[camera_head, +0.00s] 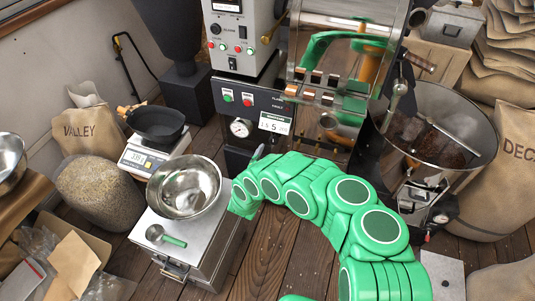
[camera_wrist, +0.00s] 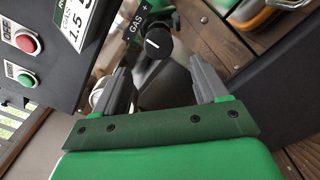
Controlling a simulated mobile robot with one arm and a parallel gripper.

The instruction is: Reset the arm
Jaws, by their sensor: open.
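My green arm stretches from the lower right of the head view toward the roaster's front panel. My gripper (camera_wrist: 162,78) is open in the wrist view, its two grey fingers apart with nothing seen gripped between them. A black gas knob (camera_wrist: 158,42) with a white pointer mark shows just beyond and between the fingertips; I cannot tell whether they touch it. In the head view a grey finger of my gripper (camera_head: 258,152) shows at the arm's end, close to the black panel (camera_head: 262,104); the rest is hidden by the arm.
A gas sign (camera_head: 276,123) and a pressure gauge (camera_head: 240,128) are on the panel. A steel bowl (camera_head: 184,187) and a green-handled scoop (camera_head: 164,236) rest on a cabinet at left. The cooling bin (camera_head: 468,132) stands right of my arm. Some floor (camera_head: 262,245) is clear.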

